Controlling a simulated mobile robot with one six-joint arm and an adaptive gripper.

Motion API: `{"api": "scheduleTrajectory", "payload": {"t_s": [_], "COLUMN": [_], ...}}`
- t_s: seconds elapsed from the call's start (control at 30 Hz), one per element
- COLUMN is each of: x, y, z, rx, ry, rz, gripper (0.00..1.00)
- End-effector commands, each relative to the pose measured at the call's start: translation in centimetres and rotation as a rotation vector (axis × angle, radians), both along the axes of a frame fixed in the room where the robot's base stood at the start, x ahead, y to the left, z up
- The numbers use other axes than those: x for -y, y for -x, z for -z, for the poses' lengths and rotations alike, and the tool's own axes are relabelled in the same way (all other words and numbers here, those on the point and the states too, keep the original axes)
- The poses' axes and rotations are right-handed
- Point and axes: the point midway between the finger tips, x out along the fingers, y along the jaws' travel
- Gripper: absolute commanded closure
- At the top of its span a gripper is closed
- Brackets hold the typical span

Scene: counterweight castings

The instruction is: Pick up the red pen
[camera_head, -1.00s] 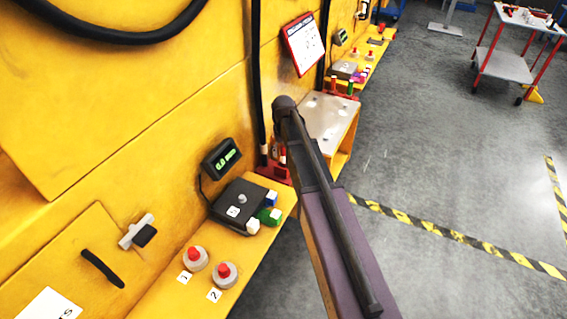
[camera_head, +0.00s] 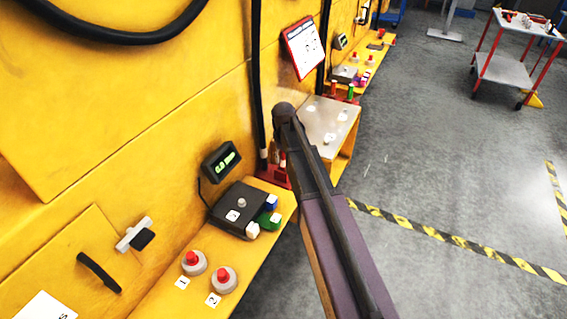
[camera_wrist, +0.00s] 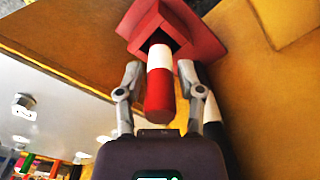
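The red pen (camera_wrist: 160,92), red with a white band, stands in a red holder (camera_wrist: 190,35) in the wrist view. My gripper (camera_wrist: 159,74) is open, with one finger on each side of the pen. I see a gap on both sides of it. In the head view the holder (camera_head: 270,175) stands by the yellow wall, partly hidden by my arm, which also hides my gripper.
A grey-topped stand (camera_head: 328,118) is beyond the holder. A black box (camera_head: 238,207) with coloured blocks and two grey weights with red knobs (camera_head: 194,262) sit on the yellow ledge (camera_head: 165,300). A second holder with pens (camera_head: 342,95) is farther back.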

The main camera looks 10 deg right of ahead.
Motion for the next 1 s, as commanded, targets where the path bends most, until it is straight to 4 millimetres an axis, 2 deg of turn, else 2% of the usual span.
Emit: {"api": "scheduleTrajectory", "payload": {"t_s": [0.03, 0.1, 0.67, 1.0], "x": [0.0, 0.0, 0.0, 0.0], "y": [0.0, 0.0, 0.0, 0.0], "z": [0.0, 0.0, -0.3, -2.5], "rx": [0.0, 0.0, 0.0, 0.0], "ry": [0.0, 0.0, 0.0, 0.0], "rz": [0.0, 0.0, 0.0, 0.0], "gripper": [0.81, 1.0, 1.0, 1.0]}}
